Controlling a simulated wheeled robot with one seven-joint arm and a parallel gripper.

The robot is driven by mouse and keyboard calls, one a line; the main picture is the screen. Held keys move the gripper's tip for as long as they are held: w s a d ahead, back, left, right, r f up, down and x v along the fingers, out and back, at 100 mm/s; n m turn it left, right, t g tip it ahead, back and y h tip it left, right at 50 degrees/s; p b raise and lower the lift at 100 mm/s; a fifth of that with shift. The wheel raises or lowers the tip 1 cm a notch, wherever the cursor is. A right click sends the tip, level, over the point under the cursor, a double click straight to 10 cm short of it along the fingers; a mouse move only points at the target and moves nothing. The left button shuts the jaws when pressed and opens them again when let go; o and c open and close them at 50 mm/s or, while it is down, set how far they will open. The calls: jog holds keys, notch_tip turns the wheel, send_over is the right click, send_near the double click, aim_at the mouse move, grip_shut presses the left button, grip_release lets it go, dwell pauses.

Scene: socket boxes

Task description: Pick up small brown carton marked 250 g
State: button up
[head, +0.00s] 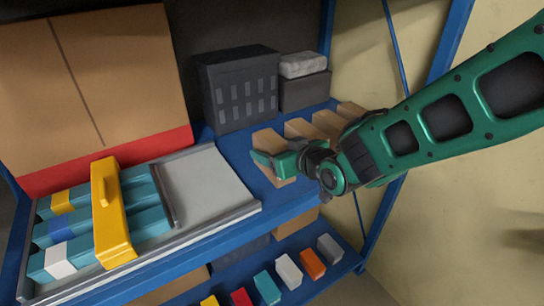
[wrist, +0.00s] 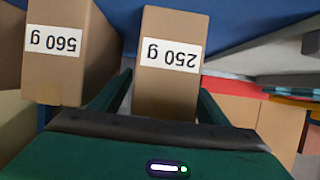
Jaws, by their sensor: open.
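The small brown carton marked 250 g (wrist: 168,98) fills the middle of the wrist view, its white label upside down there. In the head view it appears to be the leftmost carton (head: 268,140) of the row on the blue shelf, partly hidden by my gripper (head: 272,161). My gripper is open, and in the wrist view its two fingers (wrist: 158,100) show on either side of the carton's lower part. I cannot tell whether either finger touches it.
A carton marked 560 g (wrist: 62,75) stands close beside it. More brown cartons (head: 300,129) continue the row to the right. A dark crate (head: 238,90) stands behind. A grey tray (head: 215,180) with teal boxes and a yellow handle lies left. Coloured boxes (head: 289,271) line the lower shelf.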

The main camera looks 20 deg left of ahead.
jog(key=c, duration=1.3)
jog(key=shift+r, duration=0.1)
